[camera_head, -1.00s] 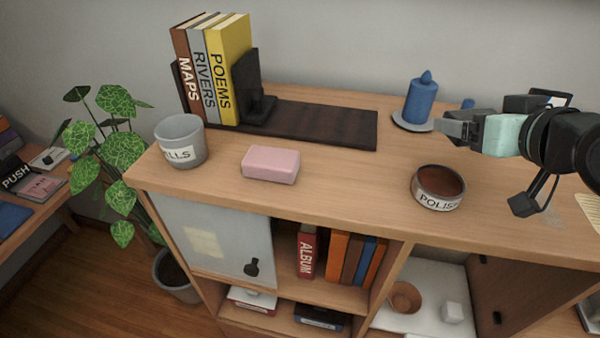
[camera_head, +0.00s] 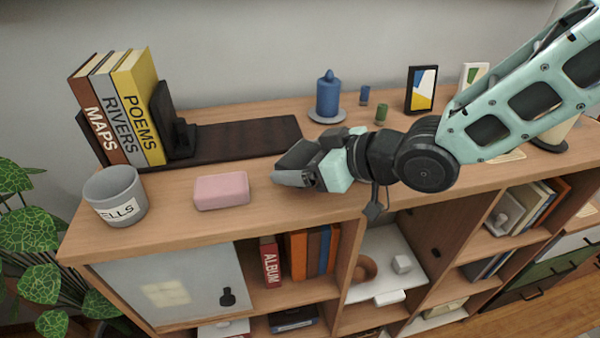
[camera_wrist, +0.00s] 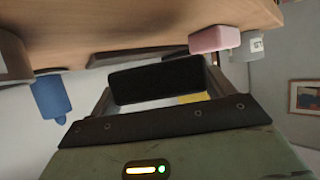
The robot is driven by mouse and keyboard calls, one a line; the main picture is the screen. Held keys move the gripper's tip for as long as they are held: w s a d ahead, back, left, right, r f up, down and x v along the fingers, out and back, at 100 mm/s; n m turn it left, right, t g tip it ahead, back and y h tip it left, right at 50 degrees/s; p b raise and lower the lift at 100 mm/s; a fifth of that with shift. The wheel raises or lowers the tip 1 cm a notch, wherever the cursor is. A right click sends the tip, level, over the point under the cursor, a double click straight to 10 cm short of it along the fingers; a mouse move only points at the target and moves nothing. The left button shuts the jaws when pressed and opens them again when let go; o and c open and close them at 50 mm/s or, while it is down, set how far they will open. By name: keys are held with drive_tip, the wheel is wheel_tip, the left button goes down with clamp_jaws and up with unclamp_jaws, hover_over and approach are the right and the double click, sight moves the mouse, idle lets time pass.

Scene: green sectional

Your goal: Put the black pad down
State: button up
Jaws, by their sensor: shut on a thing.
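The black pad (camera_wrist: 155,80) is a dark, flat, rounded block held between the fingers of my gripper (camera_head: 290,165), as the wrist view shows. In the head view my gripper is above the wooden shelf top (camera_head: 255,215), just right of the pink block (camera_head: 221,190). The dark shape at the gripper's tip there does not clearly separate pad from fingers. I cannot tell how high the pad is above the wood.
A grey pot (camera_head: 116,195) stands at the left front. Books (camera_head: 125,110) and a black bookend (camera_head: 170,120) stand on a dark board (camera_head: 245,140). A blue candle (camera_head: 328,95) is behind my gripper. Bare wood shows between the pink block and the front edge.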

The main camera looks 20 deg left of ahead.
drive_tip(key=shift+f+p, duration=0.3)
drive_tip(key=shift+f, duration=1.4)
drive_tip(key=shift+f, duration=0.1)
drive_tip(key=o, duration=1.4)
drive_tip(key=shift+c, duration=0.2)
drive_tip(key=shift+d+r, duration=0.15)
drive_tip(key=shift+r, duration=0.05)
drive_tip(key=b+v, duration=0.1)
drive_tip(key=v, duration=1)
drive_tip(key=shift+s+d+r, duration=0.15)
drive_tip(key=shift+d, duration=0.15)
drive_tip(key=shift+d, duration=0.1)
